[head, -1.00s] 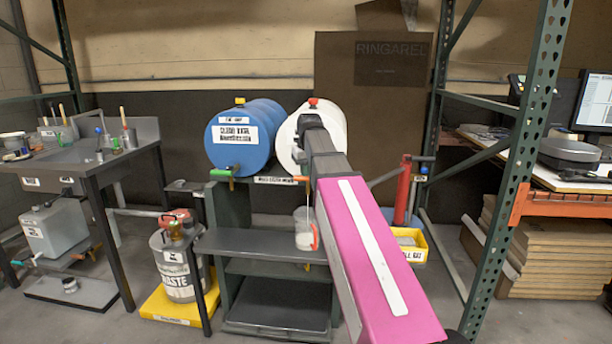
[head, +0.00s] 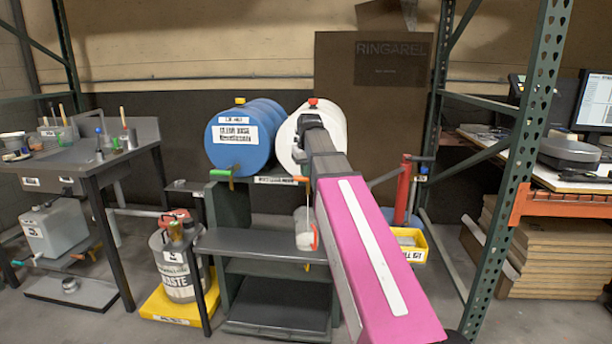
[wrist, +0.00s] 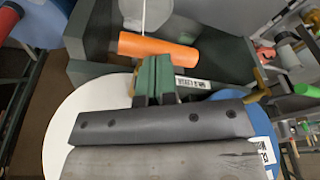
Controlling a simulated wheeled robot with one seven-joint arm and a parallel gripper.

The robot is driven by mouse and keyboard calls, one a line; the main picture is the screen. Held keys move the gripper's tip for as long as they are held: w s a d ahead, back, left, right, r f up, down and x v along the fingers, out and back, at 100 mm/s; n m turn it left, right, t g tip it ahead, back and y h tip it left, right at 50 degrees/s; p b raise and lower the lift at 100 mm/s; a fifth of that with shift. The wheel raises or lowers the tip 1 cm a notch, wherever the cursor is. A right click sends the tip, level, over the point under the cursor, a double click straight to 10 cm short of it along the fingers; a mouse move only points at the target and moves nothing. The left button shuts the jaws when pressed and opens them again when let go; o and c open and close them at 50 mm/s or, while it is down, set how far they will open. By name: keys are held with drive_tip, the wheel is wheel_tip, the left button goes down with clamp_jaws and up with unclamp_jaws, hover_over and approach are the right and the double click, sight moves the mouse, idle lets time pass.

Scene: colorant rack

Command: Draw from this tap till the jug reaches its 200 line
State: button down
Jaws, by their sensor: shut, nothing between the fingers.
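The white drum (head: 336,128) lies on the stand, partly hidden by my arm. Its orange tap handle (head: 300,179) lies crosswise; it shows large in the wrist view (wrist: 158,50). My gripper (wrist: 154,62) is shut and empty, its green fingertips against or very close to the handle; contact is unclear. The clear jug (head: 303,229) with a red-orange handle stands upright on the shelf below this tap. A thin pale line, apparently a stream, runs down into it. Whitish contents sit low in the jug. Its 200 line cannot be read. The jug shows partly in the wrist view (wrist: 147,14).
A blue drum (head: 238,143) with a green tap (head: 222,173) lies to the left. The grey shelf (head: 252,242) left of the jug is clear. A waste can (head: 180,272) stands in a yellow tray (head: 172,311). A yellow bin (head: 416,255) is at the right.

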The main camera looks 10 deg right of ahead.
drive_tip(key=shift+r, duration=1.3)
drive_tip(key=shift+r, duration=2.5)
drive_tip(key=shift+s, duration=0.15)
